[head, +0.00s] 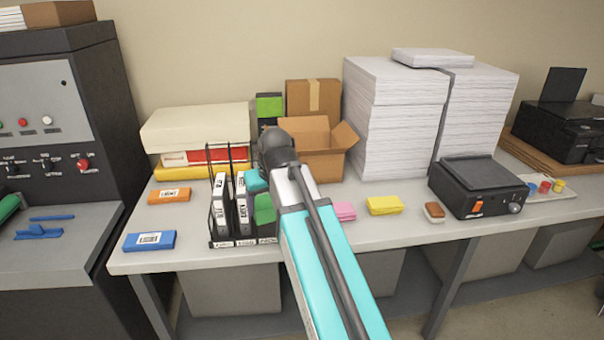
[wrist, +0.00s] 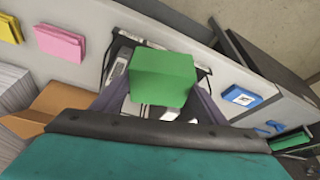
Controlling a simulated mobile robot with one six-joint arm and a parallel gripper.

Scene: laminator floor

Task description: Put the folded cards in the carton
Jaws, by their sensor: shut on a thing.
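My gripper (wrist: 160,96) is shut on a plain green block-like stack (wrist: 163,76), held between its two fingers. In the head view the green stack (head: 264,208) shows under the wrist, by the right side of a black file rack. I cannot tell if it is clear of the rack. The open brown carton (head: 322,166) stands behind my arm with its flaps spread; my arm hides its left part. A carton flap also shows at the left of the wrist view (wrist: 62,100). A pink folded stack (head: 343,211) and a yellow folded stack (head: 385,205) lie on the table.
The black rack (head: 240,243) with white binders stands left of my gripper. Orange (head: 169,196) and blue (head: 150,241) labelled packs lie further left. Tall paper stacks (head: 400,120) flank the carton on the right. A black device (head: 478,190) and a brown-and-white block (head: 434,212) are farther right.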

